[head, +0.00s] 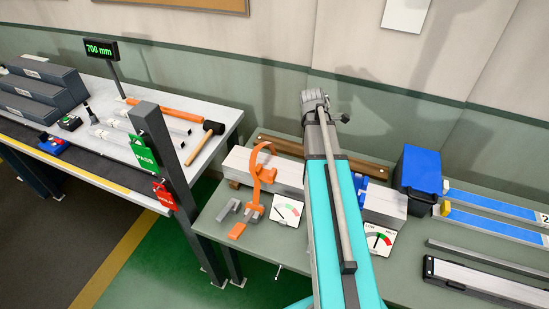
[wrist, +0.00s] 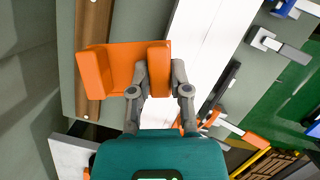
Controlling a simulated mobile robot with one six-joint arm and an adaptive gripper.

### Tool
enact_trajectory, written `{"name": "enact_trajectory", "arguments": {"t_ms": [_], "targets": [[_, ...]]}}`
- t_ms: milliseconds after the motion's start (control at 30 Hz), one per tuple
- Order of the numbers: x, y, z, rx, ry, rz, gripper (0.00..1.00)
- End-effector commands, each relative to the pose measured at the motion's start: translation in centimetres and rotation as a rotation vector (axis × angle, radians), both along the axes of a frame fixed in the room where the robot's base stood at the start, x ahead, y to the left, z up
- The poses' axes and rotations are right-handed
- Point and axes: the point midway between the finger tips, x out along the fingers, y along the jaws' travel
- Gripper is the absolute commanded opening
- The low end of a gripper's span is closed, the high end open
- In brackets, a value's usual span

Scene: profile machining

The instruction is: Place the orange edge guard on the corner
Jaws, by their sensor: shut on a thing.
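In the wrist view my gripper (wrist: 160,72) is shut on the orange edge guard (wrist: 115,68). One orange flange sits between the fingers. The other part sticks out to the left, across the wooden strip (wrist: 96,30). A long white profile (wrist: 205,45) runs just right of the fingers. I cannot tell whether the guard touches it. In the head view the white profile (head: 385,205) lies on the bench, its middle covered by my teal arm. The guard and fingertips are hidden in that view. Which corner is meant is not clear from these frames.
An orange clamp (head: 262,170) stands at the profile's left part. A blue box (head: 418,170) stands on the right. Another table with a mallet (head: 205,140) is at left.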

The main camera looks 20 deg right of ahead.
Motion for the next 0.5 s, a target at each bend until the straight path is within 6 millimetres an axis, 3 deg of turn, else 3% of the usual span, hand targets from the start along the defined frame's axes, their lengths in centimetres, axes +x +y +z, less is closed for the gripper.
{"name": "enact_trajectory", "arguments": {"t_ms": [500], "targets": [[7.3,6.6,1.0,-0.022,0.021,-0.556,0.00]]}}
